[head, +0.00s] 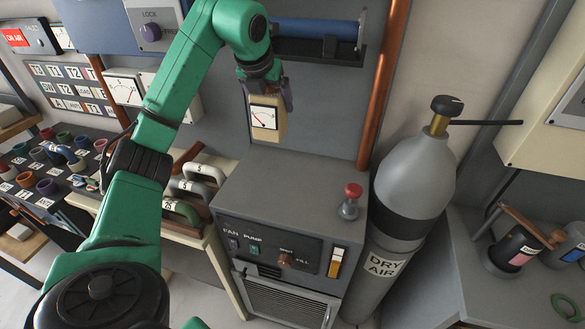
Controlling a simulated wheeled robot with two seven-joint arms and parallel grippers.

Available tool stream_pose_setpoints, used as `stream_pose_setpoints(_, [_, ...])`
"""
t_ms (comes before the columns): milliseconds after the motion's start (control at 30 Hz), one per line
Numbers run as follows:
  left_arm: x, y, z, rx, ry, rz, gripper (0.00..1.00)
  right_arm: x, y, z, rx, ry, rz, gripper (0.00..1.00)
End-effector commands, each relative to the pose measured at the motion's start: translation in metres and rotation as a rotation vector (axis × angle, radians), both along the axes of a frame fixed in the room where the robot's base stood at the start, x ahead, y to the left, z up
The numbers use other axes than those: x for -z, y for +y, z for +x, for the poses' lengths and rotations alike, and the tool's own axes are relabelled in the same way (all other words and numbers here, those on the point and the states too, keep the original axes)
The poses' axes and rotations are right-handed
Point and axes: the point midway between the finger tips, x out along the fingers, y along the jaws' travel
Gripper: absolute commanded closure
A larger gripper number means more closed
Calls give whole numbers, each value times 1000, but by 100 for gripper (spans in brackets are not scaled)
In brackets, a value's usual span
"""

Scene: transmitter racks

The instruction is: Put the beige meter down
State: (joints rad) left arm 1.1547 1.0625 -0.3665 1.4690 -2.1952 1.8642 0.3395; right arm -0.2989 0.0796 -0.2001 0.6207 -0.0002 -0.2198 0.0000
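The beige meter (264,117) is a small upright box with a white dial face and a red needle. My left gripper (264,90) points down and is shut on its upper part, with a dark finger showing at the right side. The meter hangs in front of the grey back panel, above the rear of the grey cabinet top (270,187), and looks apart from it. The far side of the grip is hidden. My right gripper is not in view.
A red-capped valve (350,201) stands on the cabinet top's right side; the middle is clear. A grey gas cylinder (414,165) and copper pipe (382,85) stand to the right. Numbered handles (195,185) lie left. A blue roll (315,28) is mounted above.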

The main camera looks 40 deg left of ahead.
Motion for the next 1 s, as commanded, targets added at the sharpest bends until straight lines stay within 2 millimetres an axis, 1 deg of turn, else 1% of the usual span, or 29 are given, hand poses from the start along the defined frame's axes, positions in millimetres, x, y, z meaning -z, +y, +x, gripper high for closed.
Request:
stream_pose_setpoints(33, [18, 0, -2, 1, 6, 3, 95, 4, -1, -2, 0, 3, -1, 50])
stream_pose_setpoints(67, [28, 0, -2, 2, 7, 2, 95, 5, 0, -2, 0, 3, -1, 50])
stream_pose_setpoints(100, [42, 0, -2, 2, 9, 3, 95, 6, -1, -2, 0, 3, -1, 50])
stream_pose_setpoints(167, [61, 0, -3, 2, 9, 3, 95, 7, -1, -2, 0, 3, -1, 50])
stream_pose_setpoints(300, [105, -1, -4, 4, 8, 2, 95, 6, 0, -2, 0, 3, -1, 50])
stream_pose_setpoints(400, [130, -2, -4, 5, 5, 1, 95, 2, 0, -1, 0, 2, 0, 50])
stream_pose_setpoints(700, [178, -2, -3, 6, 1, -1, 95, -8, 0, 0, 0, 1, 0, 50])
stream_pose_setpoints(767, [182, -2, -3, 5, -1, -1, 95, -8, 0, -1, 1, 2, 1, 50])
stream_pose_setpoints(933, [182, -2, -3, 5, -2, 0, 95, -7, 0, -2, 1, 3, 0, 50])
stream_pose_setpoints(967, [183, -2, -3, 6, 1, -1, 6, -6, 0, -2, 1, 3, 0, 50])
stream_pose_setpoints(1000, [183, -2, -3, 6, 1, -1, 0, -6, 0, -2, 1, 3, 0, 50])
